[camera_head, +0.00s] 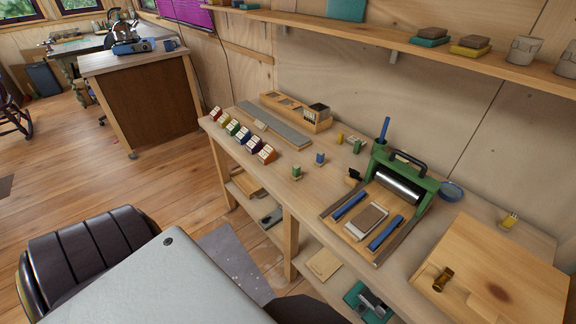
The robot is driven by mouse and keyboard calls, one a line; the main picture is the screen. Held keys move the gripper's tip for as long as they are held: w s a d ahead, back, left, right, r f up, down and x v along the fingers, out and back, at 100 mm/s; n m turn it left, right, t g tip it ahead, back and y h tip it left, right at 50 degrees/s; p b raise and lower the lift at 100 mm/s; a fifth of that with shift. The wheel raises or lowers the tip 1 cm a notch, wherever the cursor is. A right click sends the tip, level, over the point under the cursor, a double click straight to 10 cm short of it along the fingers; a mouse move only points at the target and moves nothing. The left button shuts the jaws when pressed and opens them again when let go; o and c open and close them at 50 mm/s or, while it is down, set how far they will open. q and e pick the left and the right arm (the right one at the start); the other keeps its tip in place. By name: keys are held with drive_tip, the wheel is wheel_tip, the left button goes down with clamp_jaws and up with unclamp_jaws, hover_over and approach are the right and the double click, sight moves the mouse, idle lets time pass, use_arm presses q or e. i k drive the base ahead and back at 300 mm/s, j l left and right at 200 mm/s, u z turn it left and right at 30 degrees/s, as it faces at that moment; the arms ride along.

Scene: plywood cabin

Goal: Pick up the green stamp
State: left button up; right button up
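A small green stamp (297,171) stands upright near the front edge of the workbench (284,192), left of a small blue stamp (320,158). A second small green piece (357,146) stands farther back, near a yellow stamp (340,138) and left of the press. Both green pieces are too small to make out in detail. Neither of my grippers shows in the view.
A green press with a metal roller (398,186) stands on the bench to the right. A row of coloured blocks (248,140) lies at the left, beside a grey strip (275,125) and a wooden compartment box (290,108). A wooden board (490,270) covers the right end. A shelf (400,40) runs above.

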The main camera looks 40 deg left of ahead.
sight(296, 175)
drive_tip(key=u, duration=1.2)
